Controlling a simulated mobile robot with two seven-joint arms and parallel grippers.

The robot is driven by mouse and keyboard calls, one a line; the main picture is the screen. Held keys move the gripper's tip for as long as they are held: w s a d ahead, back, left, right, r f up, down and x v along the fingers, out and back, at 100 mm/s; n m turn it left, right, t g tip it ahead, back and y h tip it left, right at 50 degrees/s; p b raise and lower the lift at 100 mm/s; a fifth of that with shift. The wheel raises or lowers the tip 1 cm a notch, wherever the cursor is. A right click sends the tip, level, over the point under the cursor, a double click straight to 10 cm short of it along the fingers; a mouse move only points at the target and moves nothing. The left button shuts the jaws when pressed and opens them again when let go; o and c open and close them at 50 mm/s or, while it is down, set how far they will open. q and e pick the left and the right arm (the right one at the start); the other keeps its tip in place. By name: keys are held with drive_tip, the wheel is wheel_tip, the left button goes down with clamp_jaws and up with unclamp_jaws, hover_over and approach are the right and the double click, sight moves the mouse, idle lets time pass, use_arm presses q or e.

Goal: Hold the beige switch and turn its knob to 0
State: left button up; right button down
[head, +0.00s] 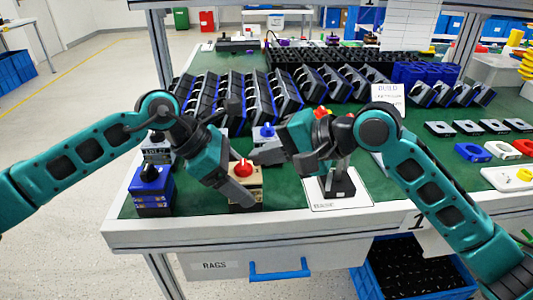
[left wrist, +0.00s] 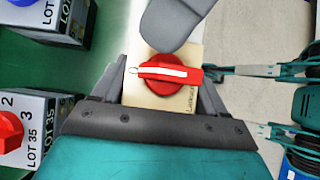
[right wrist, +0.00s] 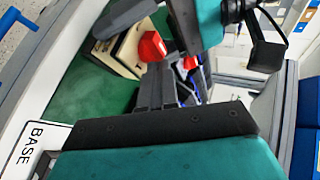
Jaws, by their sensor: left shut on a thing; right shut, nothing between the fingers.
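The beige switch (head: 250,193) with a red knob (head: 243,172) is near the front edge of the green table. My left gripper (head: 238,192) is shut on the switch body. In the left wrist view the fingers lie on either side of the beige body (left wrist: 160,104), and the red knob (left wrist: 168,73) has a white line lying nearly across the picture. My right gripper (head: 262,157) is shut and empty, its tips close beside the knob; contact cannot be told. In the right wrist view the red knob (right wrist: 152,46) and beige body (right wrist: 116,57) show beyond my fingers.
Another blue-knobbed switch (head: 264,143) stands behind. A white BASE card (head: 350,201) with a dark stand lies to the right.

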use_arm(q)
drive_tip(key=shift+s+f, duration=0.1)
drive_tip(key=shift+f, duration=0.2)
use_arm(e)
drive_tip(key=shift+w+a+n+g+y, duration=0.2)
drive_tip(key=shift+w+n+g+y, duration=0.1)
drive_tip(key=shift+n+g, duration=0.4)
drive_tip(key=shift+w+a+n+g+y, duration=0.2)
drive_tip(key=shift+w+n+g, duration=0.1)
drive_tip(key=shift+n+g, duration=0.35)
drive_tip(key=shift+w+a, duration=0.1)
drive_tip(key=shift+w, duration=0.05)
use_arm(q)
drive_tip(key=shift+s+d, duration=0.1)
use_arm(e)
drive_tip(key=shift+w+a, duration=0.15)
drive_tip(key=shift+w, duration=0.05)
use_arm(q)
drive_tip(key=shift+d+r, duration=0.1)
drive_tip(key=shift+r, duration=0.05)
use_arm(e)
drive_tip(key=shift+s+f, duration=0.15)
